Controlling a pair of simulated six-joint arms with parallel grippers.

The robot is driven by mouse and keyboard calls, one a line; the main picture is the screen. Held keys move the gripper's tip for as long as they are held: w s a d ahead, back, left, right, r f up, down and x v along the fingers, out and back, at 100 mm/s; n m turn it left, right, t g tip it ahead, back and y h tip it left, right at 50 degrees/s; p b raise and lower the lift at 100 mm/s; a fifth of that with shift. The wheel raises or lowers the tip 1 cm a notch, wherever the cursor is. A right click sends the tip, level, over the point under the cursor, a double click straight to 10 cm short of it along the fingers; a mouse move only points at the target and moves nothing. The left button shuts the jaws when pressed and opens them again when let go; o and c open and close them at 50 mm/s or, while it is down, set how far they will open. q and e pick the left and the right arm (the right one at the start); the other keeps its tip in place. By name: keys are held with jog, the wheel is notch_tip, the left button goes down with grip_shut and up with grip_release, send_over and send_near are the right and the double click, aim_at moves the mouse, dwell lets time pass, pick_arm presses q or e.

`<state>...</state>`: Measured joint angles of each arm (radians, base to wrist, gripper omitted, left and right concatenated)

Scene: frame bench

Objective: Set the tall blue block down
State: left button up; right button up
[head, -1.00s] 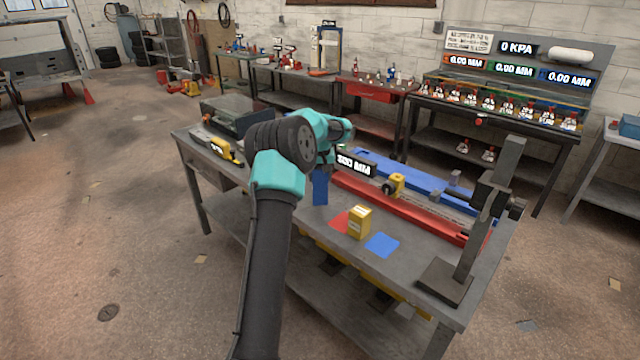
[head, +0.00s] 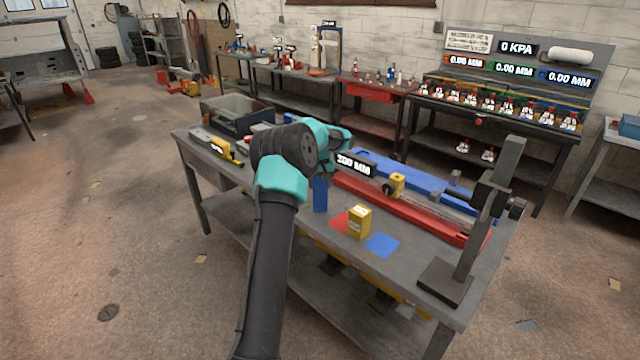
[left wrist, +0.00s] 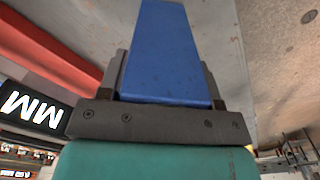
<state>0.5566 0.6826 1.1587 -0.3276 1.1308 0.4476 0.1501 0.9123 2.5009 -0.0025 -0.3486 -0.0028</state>
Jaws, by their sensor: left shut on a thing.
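The tall blue block (head: 320,196) is upright at the bench's near side, just left of the red patch (head: 338,220). My left gripper (head: 321,178) is above it and shut on its upper part; the wrist and arm partly hide the fingers. In the left wrist view the blue block (left wrist: 163,50) sits between both dark fingers (left wrist: 165,82). The block's lower end is at or close to the bench top (head: 310,222); I cannot tell whether it touches. My right gripper is not in view.
A yellow box (head: 359,223) stands at the red patch, with a blue patch (head: 382,245) beside it. A red rail (head: 400,206) and a blue rail (head: 410,180) lie behind. A dark stand (head: 468,240) is at the right. A yellow tool (head: 222,149) lies left.

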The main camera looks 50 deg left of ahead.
pick_arm(q)
jog(key=o, duration=1.4)
jog(key=shift+f, duration=0.1)
notch_tip(320, 180, up, 12)
jog(key=shift+r, duration=0.15)
jog(key=shift+o, duration=0.5)
